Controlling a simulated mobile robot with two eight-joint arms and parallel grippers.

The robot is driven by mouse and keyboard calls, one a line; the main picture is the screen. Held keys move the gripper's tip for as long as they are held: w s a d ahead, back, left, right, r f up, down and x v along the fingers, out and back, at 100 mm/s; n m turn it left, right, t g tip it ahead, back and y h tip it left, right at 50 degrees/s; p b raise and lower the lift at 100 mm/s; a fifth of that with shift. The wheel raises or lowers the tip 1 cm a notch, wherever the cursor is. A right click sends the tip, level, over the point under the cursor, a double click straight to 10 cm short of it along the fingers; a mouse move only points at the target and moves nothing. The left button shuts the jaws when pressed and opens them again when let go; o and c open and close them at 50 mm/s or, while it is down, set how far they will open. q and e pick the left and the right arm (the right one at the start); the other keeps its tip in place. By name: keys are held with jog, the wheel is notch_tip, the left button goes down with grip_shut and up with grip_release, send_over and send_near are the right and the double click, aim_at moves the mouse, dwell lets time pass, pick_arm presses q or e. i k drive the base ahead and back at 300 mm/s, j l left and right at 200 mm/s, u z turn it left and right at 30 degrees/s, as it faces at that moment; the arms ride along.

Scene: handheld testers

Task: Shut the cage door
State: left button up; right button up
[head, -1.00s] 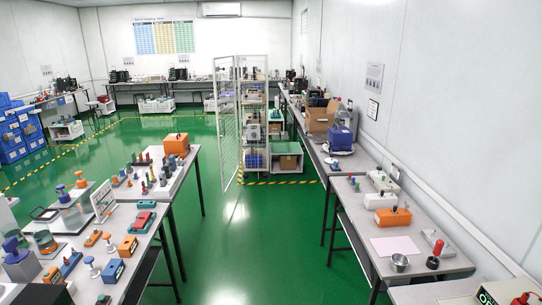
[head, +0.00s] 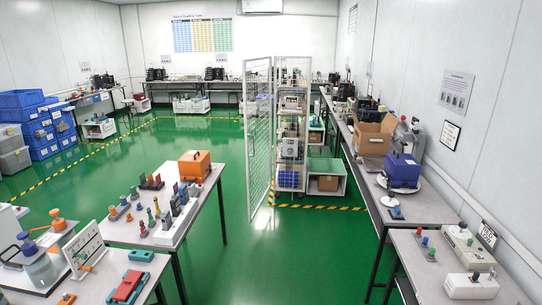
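The cage door (head: 258,135) is a tall white mesh panel in a white frame. It stands open, swung out toward me from the left side of the cage (head: 308,120). The cage is a tall white-framed enclosure with shelves of equipment inside, and its front is uncovered. Neither of my grippers shows in the head view, so whether they are open or shut is hidden.
A green floor aisle (head: 290,250) leads toward the cage between a left table (head: 125,232) and a right bench (head: 425,207), both bearing devices. Yellow-black tape (head: 318,207) marks the floor before the cage. Blue crates (head: 50,146) stand far left.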

aim_at(244, 72)
jog(key=i+z, duration=0.15)
jog(key=i, duration=1.5)
jog(key=i+l+u, duration=0.15)
jog(key=i, duration=0.2)
jog(key=i+u, duration=0.15)
jog(key=i, duration=0.25)
jog(key=i+l+u, duration=0.2)
jog(key=i+j+z, duration=0.2)
jog(key=i, duration=0.3)
jog(key=i+j+z, duration=0.25)
jog(key=i, duration=0.3)
